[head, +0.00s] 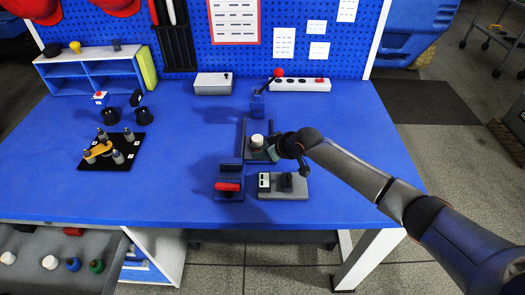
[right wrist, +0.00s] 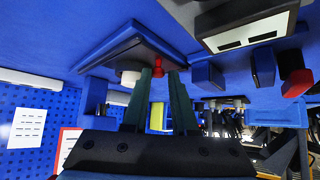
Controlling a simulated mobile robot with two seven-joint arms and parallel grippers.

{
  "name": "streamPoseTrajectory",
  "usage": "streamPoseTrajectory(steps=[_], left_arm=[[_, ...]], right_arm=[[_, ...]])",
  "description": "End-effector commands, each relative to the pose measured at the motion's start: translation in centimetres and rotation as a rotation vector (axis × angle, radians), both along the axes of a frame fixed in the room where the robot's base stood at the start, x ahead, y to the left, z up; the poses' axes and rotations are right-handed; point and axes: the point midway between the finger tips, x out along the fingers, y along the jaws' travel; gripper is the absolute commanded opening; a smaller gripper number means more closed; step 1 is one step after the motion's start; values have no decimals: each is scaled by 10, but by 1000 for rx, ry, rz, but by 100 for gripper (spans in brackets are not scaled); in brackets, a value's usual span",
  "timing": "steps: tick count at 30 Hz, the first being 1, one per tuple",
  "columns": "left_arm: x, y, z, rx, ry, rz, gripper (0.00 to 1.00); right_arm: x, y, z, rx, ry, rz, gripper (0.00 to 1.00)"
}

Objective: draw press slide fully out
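The press slide's fixture is a dark base plate (head: 246,128) on the middle of the blue table, with a white round weight (head: 257,140) on it. The white weight (right wrist: 130,77) also shows in the right wrist view beside my fingers. My right gripper (head: 272,152) is low at the right side of this fixture, next to the weight. In the right wrist view a small red part (right wrist: 158,68) shows between the two fingertips of my right gripper (right wrist: 161,75). I cannot tell whether the fingers press on it. My left gripper is not in view.
Close in front stand a blue fixture with a red bar (head: 228,187) and a grey block with a dark knob (head: 285,184). A red-balled lever (head: 277,73) stands behind. A black plate with pegs (head: 108,150) lies left. The table's front left is clear.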

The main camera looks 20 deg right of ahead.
Motion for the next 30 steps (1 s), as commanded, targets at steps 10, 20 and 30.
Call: streamPoseTrajectory(steps=[10, 20, 30], left_arm=[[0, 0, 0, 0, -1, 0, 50], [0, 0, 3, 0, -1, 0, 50], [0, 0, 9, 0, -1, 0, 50]], right_arm=[[-1, 1, -1, 0, 2, 1, 50], [-7, -5, 9, -1, 0, -1, 50], [-43, -25, 49, -2, -1, 1, 50]])
